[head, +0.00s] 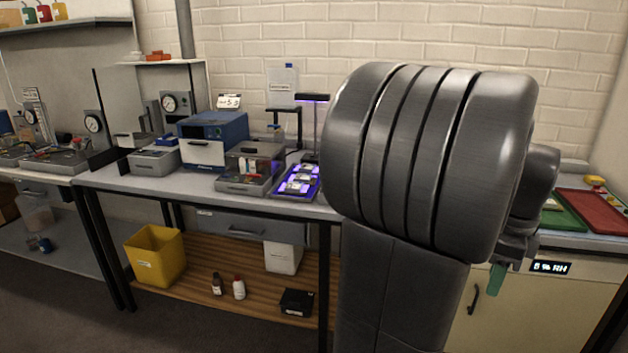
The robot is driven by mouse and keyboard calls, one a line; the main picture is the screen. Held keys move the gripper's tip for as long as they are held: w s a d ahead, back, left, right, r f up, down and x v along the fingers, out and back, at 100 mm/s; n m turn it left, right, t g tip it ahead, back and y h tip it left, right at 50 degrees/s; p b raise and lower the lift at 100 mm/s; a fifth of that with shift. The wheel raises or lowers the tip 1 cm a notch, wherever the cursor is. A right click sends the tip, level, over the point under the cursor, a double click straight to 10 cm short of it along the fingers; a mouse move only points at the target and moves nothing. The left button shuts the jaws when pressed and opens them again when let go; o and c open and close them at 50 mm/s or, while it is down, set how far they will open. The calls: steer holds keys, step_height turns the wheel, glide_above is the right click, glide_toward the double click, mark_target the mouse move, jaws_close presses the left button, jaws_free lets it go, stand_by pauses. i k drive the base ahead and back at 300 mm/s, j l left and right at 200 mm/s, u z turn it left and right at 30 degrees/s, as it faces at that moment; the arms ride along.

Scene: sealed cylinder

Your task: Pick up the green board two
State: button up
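A small green board (497,279) hangs below the dark fingers of my gripper (504,262), in front of the cream cabinet. Nothing else supports it, so my gripper is shut on it. No number can be read on it, so I cannot tell whether it is board two. My large grey arm hides part of the gripper and the middle of the scene. A green mat or tray (566,221) lies on the right counter, with a small pale item on it.
A red mat or tray (600,212) lies right of the green one. A humidity display (551,268) is on the cabinet front. The left bench holds a blue-white device (212,140) and a purple-lit tray (283,195). A yellow bin (155,257) stands on the lower shelf.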

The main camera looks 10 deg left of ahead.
mark_target(307, 178)
steer(key=i+j+u, duration=0.5)
steer(key=i, duration=0.55)
steer(key=i+u, duration=0.45)
steer(key=i, duration=0.65)
